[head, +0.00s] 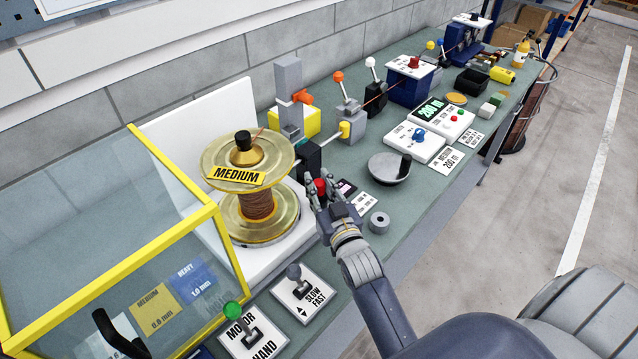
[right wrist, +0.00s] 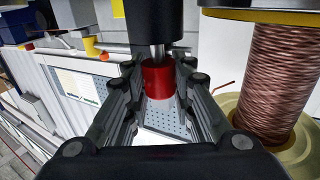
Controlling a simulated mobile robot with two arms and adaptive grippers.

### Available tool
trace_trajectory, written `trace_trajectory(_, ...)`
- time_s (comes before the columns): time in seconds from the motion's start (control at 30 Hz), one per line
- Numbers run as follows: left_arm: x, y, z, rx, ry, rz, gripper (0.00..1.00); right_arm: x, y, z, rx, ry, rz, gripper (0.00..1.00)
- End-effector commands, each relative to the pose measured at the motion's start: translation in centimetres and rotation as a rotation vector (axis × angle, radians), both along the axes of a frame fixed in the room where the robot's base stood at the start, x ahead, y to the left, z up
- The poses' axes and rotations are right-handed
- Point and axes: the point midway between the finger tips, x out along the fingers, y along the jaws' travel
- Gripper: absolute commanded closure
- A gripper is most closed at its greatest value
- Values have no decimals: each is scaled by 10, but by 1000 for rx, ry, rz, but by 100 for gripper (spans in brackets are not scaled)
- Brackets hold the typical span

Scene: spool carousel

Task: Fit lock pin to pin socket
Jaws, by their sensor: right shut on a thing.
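The lock pin shows a red knob (head: 320,186) and, in the right wrist view, a short metal shank above the red grip (right wrist: 157,78). My right gripper (head: 324,193) is shut on it, with a finger on each side of the red part. The shank meets the underside of a black cylindrical part (right wrist: 155,18) in the wrist view. I cannot tell how deep it sits, and no socket opening is visible. In the head view a black block (head: 308,158) stands just beyond the gripper, beside the copper-wound spool (head: 257,206). My left gripper is not in view.
A yellow-framed clear guard (head: 185,226) stands left of the spool. A grey ring (head: 379,222) and a round grey pan (head: 389,168) lie right of my gripper. Lever plates (head: 304,294) sit in front. The bench's front edge runs close under my right arm.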

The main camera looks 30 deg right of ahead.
Motion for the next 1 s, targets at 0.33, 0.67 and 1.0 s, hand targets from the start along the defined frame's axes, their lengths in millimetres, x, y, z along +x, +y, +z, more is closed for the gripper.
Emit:
trace_trajectory(0.33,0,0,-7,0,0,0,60,0,0,-10,0,-1,0,100)
trace_trajectory(0.67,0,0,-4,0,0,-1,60,0,0,-9,0,-1,0,100)
trace_trajectory(1.0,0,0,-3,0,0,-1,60,0,0,-10,0,-1,0,100)
